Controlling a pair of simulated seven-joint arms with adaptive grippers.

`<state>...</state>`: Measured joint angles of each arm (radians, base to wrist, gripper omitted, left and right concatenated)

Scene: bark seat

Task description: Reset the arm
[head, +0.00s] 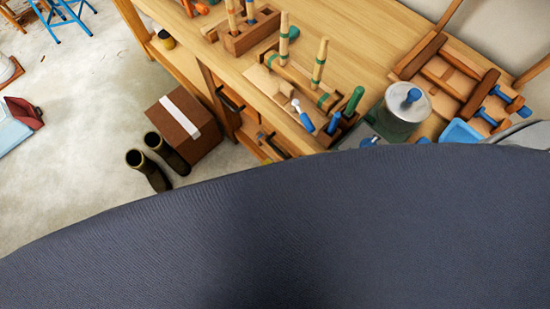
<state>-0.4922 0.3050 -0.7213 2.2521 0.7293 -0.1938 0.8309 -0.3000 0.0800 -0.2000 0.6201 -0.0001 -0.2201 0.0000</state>
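Neither of my grippers shows in the head view, and I see no part of either arm that I can make out. A large dark blue-grey surface with a fine woven look (290,235) fills the lower half of the picture. Its far edge is curved, and nothing lies on the part that shows. It hides whatever is below and behind it.
Beyond the edge stands a wooden workbench (350,38) with tool holders (252,32), a grey lidded pot (402,110) and a wooden frame with blue handles (462,85). A brown box (184,128) and dark tubes (149,170) stand on the floor.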

